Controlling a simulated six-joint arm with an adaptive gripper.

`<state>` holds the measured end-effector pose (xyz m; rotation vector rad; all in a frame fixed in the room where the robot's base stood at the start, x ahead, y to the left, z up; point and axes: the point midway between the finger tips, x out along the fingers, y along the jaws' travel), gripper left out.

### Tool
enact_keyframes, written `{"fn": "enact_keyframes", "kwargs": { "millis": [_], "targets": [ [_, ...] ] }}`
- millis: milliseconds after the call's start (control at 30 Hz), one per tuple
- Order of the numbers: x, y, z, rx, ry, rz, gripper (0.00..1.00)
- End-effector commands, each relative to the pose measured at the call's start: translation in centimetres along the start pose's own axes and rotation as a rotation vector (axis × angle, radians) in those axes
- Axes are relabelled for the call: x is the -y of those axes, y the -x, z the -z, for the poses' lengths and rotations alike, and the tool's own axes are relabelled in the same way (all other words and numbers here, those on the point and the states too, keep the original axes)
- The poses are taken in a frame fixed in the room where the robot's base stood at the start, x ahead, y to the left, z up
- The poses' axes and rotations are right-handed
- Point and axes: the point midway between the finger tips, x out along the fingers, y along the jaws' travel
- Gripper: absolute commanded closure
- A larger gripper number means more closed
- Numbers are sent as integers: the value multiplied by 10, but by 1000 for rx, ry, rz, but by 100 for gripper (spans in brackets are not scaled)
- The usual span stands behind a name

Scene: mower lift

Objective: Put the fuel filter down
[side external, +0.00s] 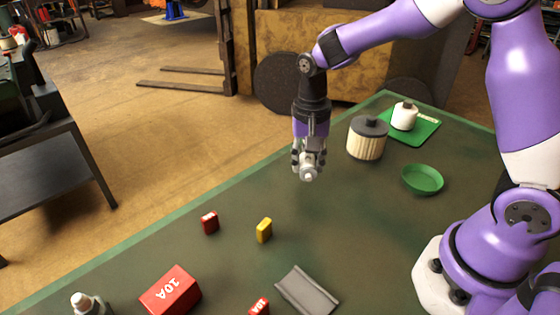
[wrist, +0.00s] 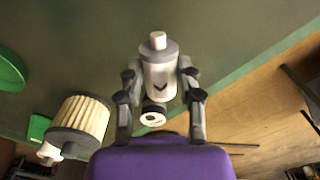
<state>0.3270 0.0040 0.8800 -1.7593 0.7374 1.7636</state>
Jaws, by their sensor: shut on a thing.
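The fuel filter (wrist: 160,78) is a small white and grey cylinder with a nozzle at each end and a dark arrow mark on its side. My gripper (wrist: 158,85) is shut on it, one finger on each side. In the side external view, my gripper (side external: 309,160) points down, and the fuel filter (side external: 309,174) shows between its fingertips, held above the green table (side external: 345,215). The fingers hide part of the filter there. A green dish (side external: 422,179) and a green mat (side external: 424,134) lie to the right of it.
A pleated cream filter (side external: 366,142) stands near my gripper. A white capped object (side external: 404,118) stands on the mat. The table's middle is clear.

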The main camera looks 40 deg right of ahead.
Motion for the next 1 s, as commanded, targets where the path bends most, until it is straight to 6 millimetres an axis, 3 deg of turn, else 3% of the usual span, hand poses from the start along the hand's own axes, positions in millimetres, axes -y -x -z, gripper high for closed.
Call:
{"fn": "enact_keyframes", "kwargs": {
  "millis": [267,667,700,733,1000],
  "targets": [
    [-1,-37,0,3,2,-4,91],
    [0,-43,0,1,2,-2,91],
    [0,-43,0,1,2,-2,45],
    [0,-43,0,1,2,-2,30],
    [0,-42,0,0,2,-2,30]
  ]
}}
